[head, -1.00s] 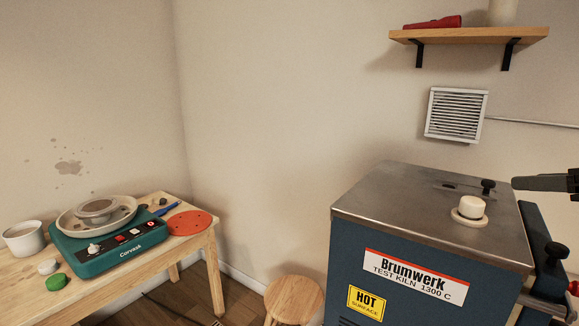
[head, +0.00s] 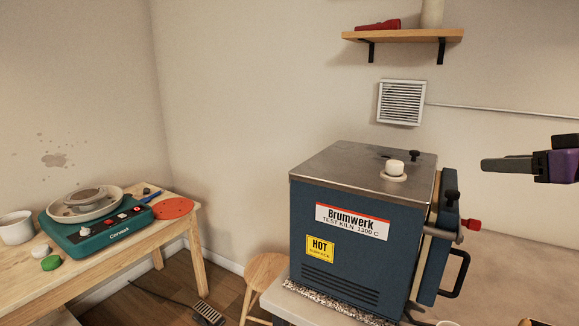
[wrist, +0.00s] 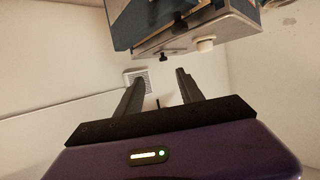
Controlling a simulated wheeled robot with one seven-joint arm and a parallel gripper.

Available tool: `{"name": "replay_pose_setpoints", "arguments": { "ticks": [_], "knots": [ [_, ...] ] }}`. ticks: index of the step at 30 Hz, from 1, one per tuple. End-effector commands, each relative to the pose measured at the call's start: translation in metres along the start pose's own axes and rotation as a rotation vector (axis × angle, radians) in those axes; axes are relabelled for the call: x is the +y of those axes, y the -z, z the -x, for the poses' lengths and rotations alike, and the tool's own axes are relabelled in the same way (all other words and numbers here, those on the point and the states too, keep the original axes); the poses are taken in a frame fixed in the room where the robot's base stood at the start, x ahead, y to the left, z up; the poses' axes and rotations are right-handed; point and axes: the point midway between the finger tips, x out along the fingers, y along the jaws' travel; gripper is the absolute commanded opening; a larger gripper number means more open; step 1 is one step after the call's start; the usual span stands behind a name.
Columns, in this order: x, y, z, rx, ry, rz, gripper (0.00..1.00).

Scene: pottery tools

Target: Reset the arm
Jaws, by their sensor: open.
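My gripper (head: 507,163) is at the right edge of the head view, at about the height of the kiln's top and to the right of the kiln. It points left, and its fingers overlap from this side. In the wrist view my gripper (wrist: 158,90) shows two dark fingers spread apart with nothing between them. The blue kiln (head: 345,250) with a metal top stands left of the gripper, apart from it. The kiln also shows upside down at the top of the wrist view (wrist: 190,35).
A white plug (head: 395,168) sits on the kiln top. The kiln's black handle (head: 458,275) and red-tipped lever (head: 472,224) stick out right. A wall shelf (head: 405,36) and vent (head: 401,102) are behind. A wooden table (head: 150,235) with a teal pottery wheel (head: 98,232) is left; a stool (head: 264,270) stands between.

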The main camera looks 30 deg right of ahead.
Motion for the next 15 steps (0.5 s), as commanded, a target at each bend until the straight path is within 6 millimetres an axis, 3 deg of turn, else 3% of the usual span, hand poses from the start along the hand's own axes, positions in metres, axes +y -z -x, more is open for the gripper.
{"name": "replay_pose_setpoints", "arguments": {
  "ticks": [15],
  "knots": [
    [0.019, 0.072, 0.022, 0.399, -0.097, 0.03, 0.45]
  ]
}}
